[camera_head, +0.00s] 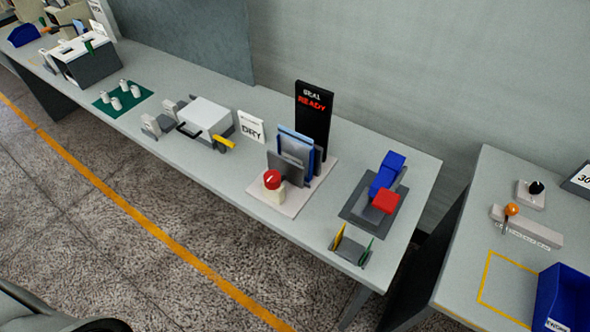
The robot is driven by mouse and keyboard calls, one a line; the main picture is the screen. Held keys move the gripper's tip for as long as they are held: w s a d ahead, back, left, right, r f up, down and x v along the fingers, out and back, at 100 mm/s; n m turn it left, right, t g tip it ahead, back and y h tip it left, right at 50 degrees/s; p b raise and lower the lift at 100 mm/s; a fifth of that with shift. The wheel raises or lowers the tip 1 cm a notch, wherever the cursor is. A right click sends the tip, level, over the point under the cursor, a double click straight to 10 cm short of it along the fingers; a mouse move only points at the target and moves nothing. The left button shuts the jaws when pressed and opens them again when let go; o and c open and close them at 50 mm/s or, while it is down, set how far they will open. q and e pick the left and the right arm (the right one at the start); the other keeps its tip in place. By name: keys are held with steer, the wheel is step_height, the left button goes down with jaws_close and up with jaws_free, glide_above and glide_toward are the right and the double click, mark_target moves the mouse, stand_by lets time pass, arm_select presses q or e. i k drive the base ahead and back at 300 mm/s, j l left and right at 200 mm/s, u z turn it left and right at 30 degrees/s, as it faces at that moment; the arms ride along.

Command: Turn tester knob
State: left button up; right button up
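Two knob-like parts are in view, and no readable label says which belongs to the tester. A black knob (536,187) sits on a small white box (529,198) on the right table. A red round knob or button (272,179) sits on a cream block in front of a black display panel (314,118) with red "READY" text. Neither of my grippers is in view, and nothing touches either knob.
On the right table are an orange-balled lever (511,210), a blue bin (563,298) and a yellow outlined square (487,277). The long table (215,178) holds a blue and red device (386,187) and a white-topped box (207,115). A gap separates the tables. The floor in front is clear.

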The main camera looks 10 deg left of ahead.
mark_target(272, 178)
steer(key=k+u, duration=0.15)
steer(key=k, duration=0.3)
steer(key=u, duration=1.4)
